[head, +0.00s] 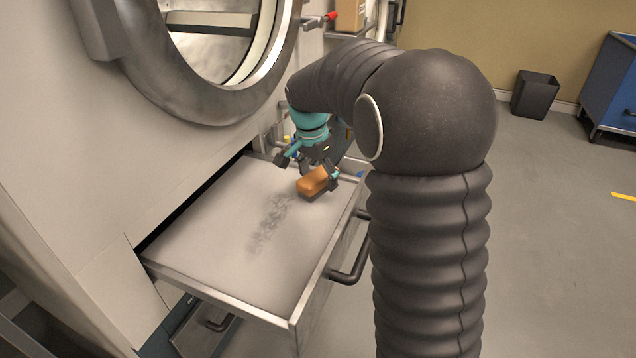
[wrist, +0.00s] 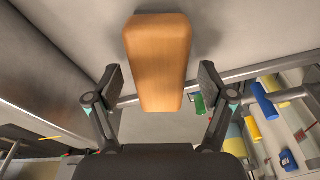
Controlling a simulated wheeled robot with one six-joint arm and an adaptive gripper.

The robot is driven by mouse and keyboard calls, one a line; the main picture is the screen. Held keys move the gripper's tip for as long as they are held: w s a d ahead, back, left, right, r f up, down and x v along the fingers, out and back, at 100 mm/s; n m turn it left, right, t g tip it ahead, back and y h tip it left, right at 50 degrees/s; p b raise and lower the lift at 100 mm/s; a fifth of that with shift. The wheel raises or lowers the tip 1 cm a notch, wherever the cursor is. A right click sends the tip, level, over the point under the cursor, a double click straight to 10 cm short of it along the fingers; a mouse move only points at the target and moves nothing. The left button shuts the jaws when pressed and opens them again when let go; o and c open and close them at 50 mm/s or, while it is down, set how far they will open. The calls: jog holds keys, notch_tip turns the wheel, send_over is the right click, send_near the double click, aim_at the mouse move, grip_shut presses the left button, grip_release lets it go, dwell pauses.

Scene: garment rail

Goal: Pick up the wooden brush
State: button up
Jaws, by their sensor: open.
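The wooden brush (head: 313,183) is an orange-brown wooden block with a darker underside. It rests on the pale surface of the pulled-out drawer (head: 215,225), near the drawer's back right side. My gripper (head: 308,167) is at the brush, its fingers spread apart. In the wrist view the brush (wrist: 158,60) stands out large in the upper middle. The open fingers of my gripper (wrist: 158,90) lie to its left and right, with gaps on both sides. The brush's bristles are hidden in the wrist view.
A dark smudge (head: 268,225) marks the drawer surface beside the brush. The drawer has a raised metal rim and a black handle (head: 350,262) on its right side. A round machine door (head: 215,60) overhangs the back left. My arm fills the right middle.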

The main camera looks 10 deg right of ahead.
aim_at(320, 173)
jog(key=shift+f, duration=0.15)
jog(key=c, duration=1.4)
jog(key=shift+r, duration=0.5)
notch_tip(320, 173, up, 4)
jog(key=shift+f+p, duration=0.2)
jog(key=shift+p, duration=0.15)
jog(key=s+d+r, duration=0.1)
jog(key=d+r, duration=0.5)
jog(key=d, duration=0.5)
jog(key=shift+s+d+r+p, duration=0.15)
jog(key=shift+d+r+p, duration=0.1)
jog(key=shift+d+p, duration=0.15)
